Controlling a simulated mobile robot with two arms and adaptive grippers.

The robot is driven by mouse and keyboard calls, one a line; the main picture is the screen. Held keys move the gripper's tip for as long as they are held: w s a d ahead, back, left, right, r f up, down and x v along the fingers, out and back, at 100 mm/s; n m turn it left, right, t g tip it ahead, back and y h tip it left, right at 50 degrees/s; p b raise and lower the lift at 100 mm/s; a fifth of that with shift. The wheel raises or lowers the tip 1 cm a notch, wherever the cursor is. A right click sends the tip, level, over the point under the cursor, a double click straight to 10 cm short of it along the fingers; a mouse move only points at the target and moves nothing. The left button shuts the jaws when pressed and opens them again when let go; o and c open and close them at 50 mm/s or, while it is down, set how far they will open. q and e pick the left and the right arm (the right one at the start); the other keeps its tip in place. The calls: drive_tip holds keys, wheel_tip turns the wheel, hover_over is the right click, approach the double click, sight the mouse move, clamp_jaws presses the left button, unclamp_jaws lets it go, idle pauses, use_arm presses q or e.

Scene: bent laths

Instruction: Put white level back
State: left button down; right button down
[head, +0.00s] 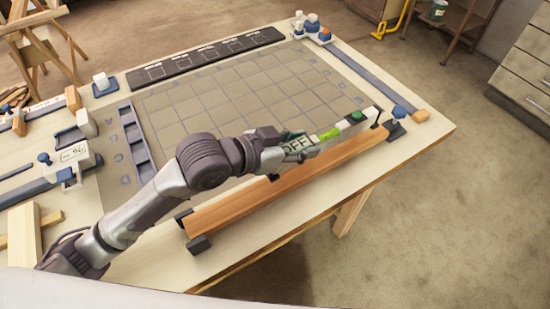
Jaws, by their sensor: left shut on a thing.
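The white level (345,137) is a long white bar with green parts and dark lettering on its side. It lies along the upper edge of a brown wooden lath (290,185), near the right front of the table. My left gripper (297,147) is shut on the level near its left end. The fingers and part of that end are hard to make out. I cannot tell whether the level touches the lath or is held just above it. My right gripper is not in view.
The lath sits on dark supports (198,244) along the table's front edge. A gridded grey mat (230,100) lies mostly bare behind. A dark slotted strip (205,58) runs along the back. Blue-and-white fixtures (72,154) and wood blocks stand at left.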

use_arm(q)
drive_tip(key=w+a+f, duration=0.1)
drive_tip(key=a, duration=0.1)
drive_tip(key=w+a+f, duration=0.1)
drive_tip(key=a+f, duration=0.1)
drive_tip(key=w+a+f, duration=0.1)
drive_tip(key=a, duration=0.2)
drive_tip(key=shift+w+a+f, duration=0.1)
drive_tip(key=shift+f, duration=0.15)
drive_tip(key=shift+a+f, duration=0.1)
drive_tip(key=shift+f, duration=0.1)
wheel_tip(320, 180, down, 3)
drive_tip(key=shift+f, duration=0.35)
drive_tip(key=shift+f, duration=0.2)
drive_tip(key=c, duration=1)
unclamp_jaws()
